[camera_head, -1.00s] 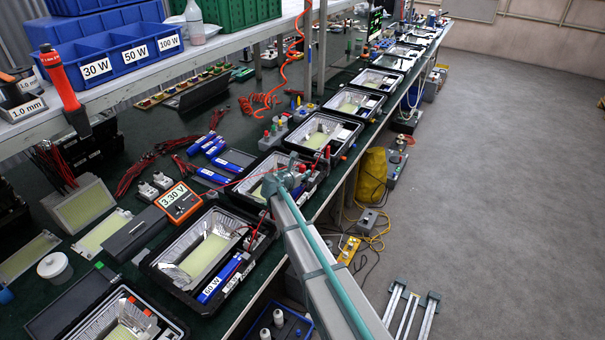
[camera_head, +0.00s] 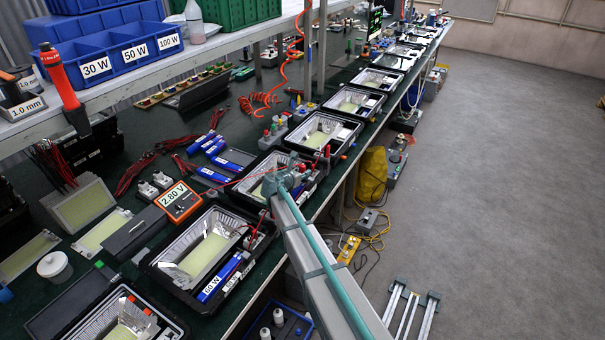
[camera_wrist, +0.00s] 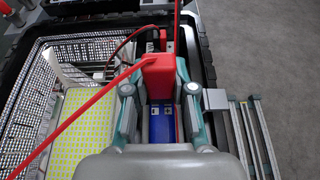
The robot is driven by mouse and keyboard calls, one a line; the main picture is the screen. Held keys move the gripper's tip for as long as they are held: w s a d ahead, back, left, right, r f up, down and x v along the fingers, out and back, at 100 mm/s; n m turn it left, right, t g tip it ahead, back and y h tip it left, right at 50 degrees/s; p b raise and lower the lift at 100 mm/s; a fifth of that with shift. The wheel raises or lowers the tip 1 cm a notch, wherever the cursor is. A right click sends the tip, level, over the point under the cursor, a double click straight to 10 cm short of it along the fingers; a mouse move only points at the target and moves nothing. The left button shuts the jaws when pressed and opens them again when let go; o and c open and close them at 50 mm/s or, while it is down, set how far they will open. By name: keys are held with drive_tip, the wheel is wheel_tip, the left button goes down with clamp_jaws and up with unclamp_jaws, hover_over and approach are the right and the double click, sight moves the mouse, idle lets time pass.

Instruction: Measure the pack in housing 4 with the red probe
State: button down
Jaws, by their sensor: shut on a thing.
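My gripper (camera_wrist: 158,90) is shut on the red probe (camera_wrist: 156,72), a red block with a red lead running off to the lower left. In the wrist view it is above a blue pack (camera_wrist: 162,128) in the side bay of a black housing (camera_wrist: 207,55). The gripper hides the probe's tip, so contact cannot be seen. In the head view my gripper (camera_head: 282,182) is at the third housing (camera_head: 238,201) from the front; no housing number is readable. The orange meter (camera_head: 180,201) on the bench reads 2.80 V.
The housing's yellow LED panel (camera_wrist: 85,130) and silver reflector (camera_wrist: 40,85) lie left of my gripper. Nearer in the head view, another open housing (camera_head: 150,262) holds a blue 60 W pack (camera_head: 217,282). Loose blue packs (camera_head: 212,175) lie behind.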

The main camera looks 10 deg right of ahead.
sight(302, 166)
drive_tip(key=shift+r, duration=0.1)
drive_tip(key=shift+r+p, duration=2.25)
drive_tip(key=shift+r, duration=1.15)
